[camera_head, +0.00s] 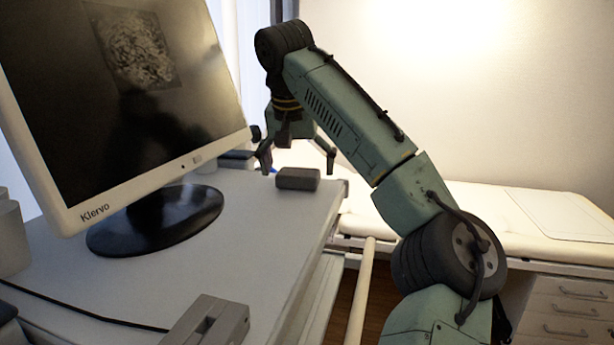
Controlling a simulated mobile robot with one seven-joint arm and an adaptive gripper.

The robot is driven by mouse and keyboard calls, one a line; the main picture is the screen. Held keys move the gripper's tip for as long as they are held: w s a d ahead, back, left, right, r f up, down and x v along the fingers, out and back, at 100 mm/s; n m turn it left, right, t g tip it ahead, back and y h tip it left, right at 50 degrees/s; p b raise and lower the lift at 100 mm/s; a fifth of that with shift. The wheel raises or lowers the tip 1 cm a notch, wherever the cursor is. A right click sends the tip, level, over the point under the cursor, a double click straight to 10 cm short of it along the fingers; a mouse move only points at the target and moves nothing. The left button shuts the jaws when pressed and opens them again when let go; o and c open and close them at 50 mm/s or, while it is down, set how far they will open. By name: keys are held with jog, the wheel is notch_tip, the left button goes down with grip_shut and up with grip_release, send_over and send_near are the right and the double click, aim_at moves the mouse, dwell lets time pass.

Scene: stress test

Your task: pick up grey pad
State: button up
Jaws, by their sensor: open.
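The grey pad (298,179) is a small dark grey block with rounded edges. It lies on the white desk near its far right corner. My gripper (298,165) hangs from my arm above and around the far side of the pad, fingers pointing down. Its two fingers are spread apart, one to the left of the pad and one to the right. The jaws are open and empty. I cannot tell how far behind the pad the fingertips are or whether they touch it.
A monitor (122,90) on a round black base (157,222) fills the left of the desk (245,240). A grey device (208,322) stands at the front edge, and a black cable lies left of it. A padded bed (470,215) is beyond the desk's right edge.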

jog(key=shift+w+f, duration=0.1)
jog(key=shift+f, duration=0.3)
jog(key=shift+c, duration=0.4)
jog(key=c, duration=1)
